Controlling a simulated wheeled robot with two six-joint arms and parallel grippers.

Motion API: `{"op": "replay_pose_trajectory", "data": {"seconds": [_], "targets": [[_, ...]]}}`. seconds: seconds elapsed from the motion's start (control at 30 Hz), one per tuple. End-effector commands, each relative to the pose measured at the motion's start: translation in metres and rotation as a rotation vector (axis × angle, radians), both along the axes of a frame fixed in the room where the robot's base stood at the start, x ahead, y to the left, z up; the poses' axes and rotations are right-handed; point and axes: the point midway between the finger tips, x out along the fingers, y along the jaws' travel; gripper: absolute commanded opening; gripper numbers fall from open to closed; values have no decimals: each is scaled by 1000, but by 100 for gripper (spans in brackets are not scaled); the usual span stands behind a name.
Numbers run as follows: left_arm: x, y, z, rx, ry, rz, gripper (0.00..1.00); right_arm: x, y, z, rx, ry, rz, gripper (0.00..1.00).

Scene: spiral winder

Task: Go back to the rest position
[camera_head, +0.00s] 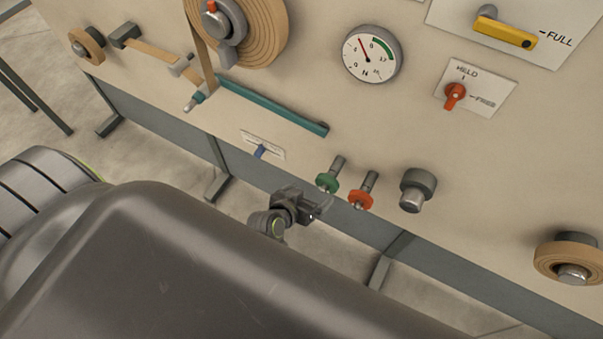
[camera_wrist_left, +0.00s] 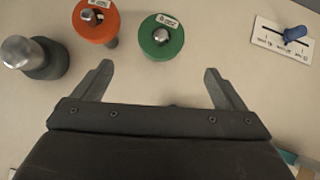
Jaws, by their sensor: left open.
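My left gripper (camera_head: 314,207) is in front of the lower edge of the beige machine panel (camera_head: 300,110), just below the green button (camera_head: 327,182) and the red-orange button (camera_head: 360,198). In the left wrist view its two fingers (camera_wrist_left: 158,72) are spread wide with nothing between them. The green button (camera_wrist_left: 161,37) lies just beyond the gap, and the orange button (camera_wrist_left: 96,20) is beyond the left finger. No contact with either shows. My right gripper is not in view.
A grey knob (camera_head: 416,190) protrudes to the right of the buttons, and a blue lever (camera_head: 260,152) sits to their left. Higher up are a gauge (camera_head: 371,54), a red selector (camera_head: 455,95), a yellow handle (camera_head: 505,32) and a wound spiral (camera_head: 262,35). A lower roller (camera_head: 570,260) sticks out at right.

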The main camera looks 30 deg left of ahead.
Motion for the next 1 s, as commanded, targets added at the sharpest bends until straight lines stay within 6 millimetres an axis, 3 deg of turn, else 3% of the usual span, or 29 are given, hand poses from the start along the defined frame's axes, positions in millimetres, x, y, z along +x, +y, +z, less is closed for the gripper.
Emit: {"op": "replay_pose_trajectory", "data": {"seconds": [0.03, 0.23, 0.63, 0.77, 0.87, 1.0], "targets": [[-7, 1, 9, 0, 2, 3, 93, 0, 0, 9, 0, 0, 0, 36], [-24, 4, 19, -1, 0, 1, 93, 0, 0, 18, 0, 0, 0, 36], [-31, 5, 13, 3, 13, -1, 93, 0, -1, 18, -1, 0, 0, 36], [-46, 10, -23, 19, 92, -2, 93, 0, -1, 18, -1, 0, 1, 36], [-72, 18, -71, 43, 198, -1, 93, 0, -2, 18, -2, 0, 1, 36], [-122, 37, -138, 91, 361, 3, 93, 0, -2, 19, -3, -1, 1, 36]]}}
